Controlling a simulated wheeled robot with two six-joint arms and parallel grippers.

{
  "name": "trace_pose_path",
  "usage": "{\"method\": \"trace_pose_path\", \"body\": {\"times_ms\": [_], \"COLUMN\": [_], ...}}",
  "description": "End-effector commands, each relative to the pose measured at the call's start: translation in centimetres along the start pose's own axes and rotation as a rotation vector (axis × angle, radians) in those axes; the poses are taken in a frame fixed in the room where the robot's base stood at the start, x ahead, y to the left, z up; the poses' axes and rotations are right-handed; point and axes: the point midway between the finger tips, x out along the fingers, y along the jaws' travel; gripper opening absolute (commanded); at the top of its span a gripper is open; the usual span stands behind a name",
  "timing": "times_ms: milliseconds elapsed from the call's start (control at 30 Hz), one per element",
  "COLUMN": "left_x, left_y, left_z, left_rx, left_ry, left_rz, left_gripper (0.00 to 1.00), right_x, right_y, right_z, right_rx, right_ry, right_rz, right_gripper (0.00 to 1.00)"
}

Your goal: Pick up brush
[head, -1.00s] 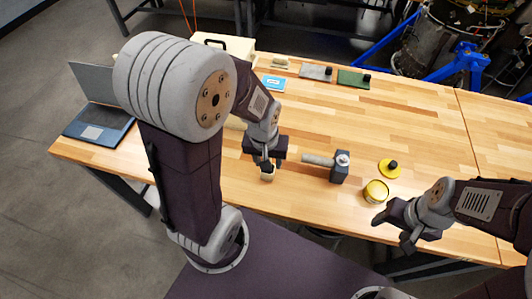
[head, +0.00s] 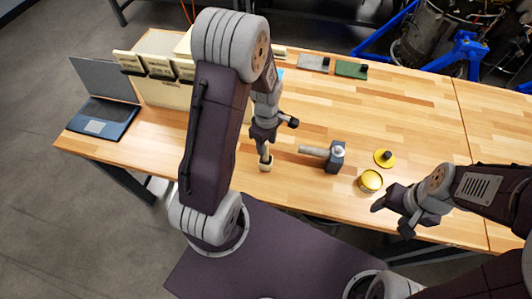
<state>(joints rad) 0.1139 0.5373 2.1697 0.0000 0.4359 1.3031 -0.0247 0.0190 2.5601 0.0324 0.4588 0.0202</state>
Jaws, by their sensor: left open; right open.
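What looks like the brush (head: 265,162), with a pale cream lower end, is at the front of the wooden table in the head view. A narrow grey-brown part rises from it towards my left gripper (head: 274,136). My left gripper is open just above it, with one dark finger turned to the right. Whether a finger touches the brush I cannot tell. My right gripper (head: 391,220) is open and empty near the table's front edge, by a yellow tin.
A hammer (head: 334,156) lies right of the brush. The yellow tin (head: 371,181) and a yellow lid (head: 385,158) are further right. A laptop (head: 100,118) and a box with cream-topped items (head: 160,95) are at left. The table's middle right is clear.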

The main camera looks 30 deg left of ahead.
Motion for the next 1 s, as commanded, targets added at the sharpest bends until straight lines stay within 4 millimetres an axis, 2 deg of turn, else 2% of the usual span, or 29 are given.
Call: {"method": "trace_pose_path", "body": {"times_ms": [233, 400, 533, 767, 800, 900, 967, 1000], "left_x": [1.3, 3.9, 5.7, 6.1, 6.1, 6.1, 6.1, 6.1], "left_y": [0.0, -0.1, 0.0, 0.1, 0.1, 0.1, 0.1, 0.1], "left_z": [0.0, 0.0, 0.0, 0.0, 0.0, 0.0, 0.0, 0.0], "left_rx": [0.001, 0.002, 0.002, 0.002, 0.002, 0.002, 0.002, 0.002], "left_ry": [0.000, -0.001, 0.000, 0.000, 0.000, 0.000, 0.000, 0.000], "left_rz": [-0.001, -0.005, -0.001, 0.002, 0.002, 0.002, 0.001, 0.001], "left_gripper": [0.46, 0.46, 0.46, 0.46, 0.43, 0.15, 0.00, 0.00], "right_x": [-0.6, -1.9, -2.0, -1.9, -1.9, -1.9, -1.9, -1.9], "right_y": [0.0, 0.0, 0.0, 0.0, 0.0, 0.0, 0.0, 0.0], "right_z": [-0.1, -0.2, -0.2, -0.2, -0.2, -0.2, -0.2, -0.2], "right_rx": [0.000, 0.000, 0.000, 0.000, 0.000, 0.000, 0.000, 0.000], "right_ry": [0.000, 0.000, 0.000, 0.000, 0.000, 0.000, 0.000, 0.000], "right_rz": [0.000, 0.000, 0.000, 0.000, 0.000, 0.000, 0.000, 0.000], "right_gripper": [0.61, 0.61, 0.61, 0.61, 0.61, 0.61, 0.61, 0.61]}}
